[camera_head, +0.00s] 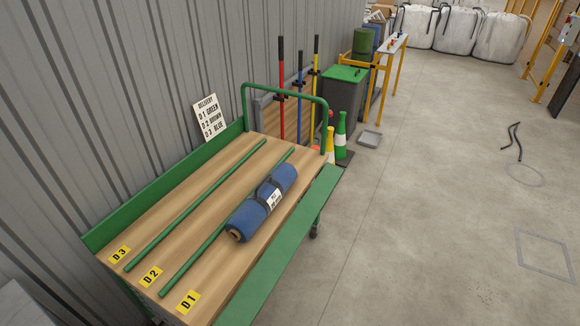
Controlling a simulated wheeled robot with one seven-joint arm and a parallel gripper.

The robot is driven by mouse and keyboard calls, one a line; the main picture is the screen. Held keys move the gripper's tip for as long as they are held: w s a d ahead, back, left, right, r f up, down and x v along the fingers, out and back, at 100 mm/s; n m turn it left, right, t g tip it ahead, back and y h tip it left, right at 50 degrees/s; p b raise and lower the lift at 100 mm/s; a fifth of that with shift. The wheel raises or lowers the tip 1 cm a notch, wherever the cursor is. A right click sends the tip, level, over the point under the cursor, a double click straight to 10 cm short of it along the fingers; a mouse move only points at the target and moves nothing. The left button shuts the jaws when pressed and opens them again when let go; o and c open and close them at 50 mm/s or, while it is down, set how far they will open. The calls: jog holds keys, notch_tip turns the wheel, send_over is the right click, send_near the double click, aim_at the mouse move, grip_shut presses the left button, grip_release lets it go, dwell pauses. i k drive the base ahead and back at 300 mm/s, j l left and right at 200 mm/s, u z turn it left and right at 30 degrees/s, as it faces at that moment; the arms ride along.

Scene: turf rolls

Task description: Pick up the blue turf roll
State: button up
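The blue turf roll (262,205) lies on the wooden deck of a green-framed cart (265,275), in the lane marked D1. It has a dark strap around it and a white label, and its near end shows a brown core. The roll lies lengthwise along the lane, beside the green divider bar (205,247). My gripper is not in view.
A sign (209,117) reads delivery, D1 green, D2 brown, D3 blue. Lanes D2 and D3 look empty. Traffic cones (341,130), a lidded bin (345,92) and long-handled tools stand beyond the cart. The corrugated wall is close on the left; open concrete floor (430,190) lies right.

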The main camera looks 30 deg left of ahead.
aim_at(242, 226)
jog(key=i+u, duration=0.15)
jog(key=i, duration=0.45)
jog(key=i+u, duration=0.15)
jog(key=i, duration=0.45)
jog(key=i+l+u, duration=0.15)
jog(key=i, duration=0.4)
jog(key=i+u, duration=0.2)
jog(key=u, duration=0.25)
jog(key=i+u, duration=0.15)
jog(key=u, duration=0.25)
jog(key=i+u, duration=0.2)
jog(key=u, duration=0.25)
jog(key=i+l+u, duration=0.15)
jog(key=u, duration=0.3)
jog(key=i+l+u, duration=0.15)
jog(key=u, duration=0.25)
jog(key=i+l+u, duration=0.1)
jog(key=l+u, duration=0.15)
jog(key=u, duration=3.3)
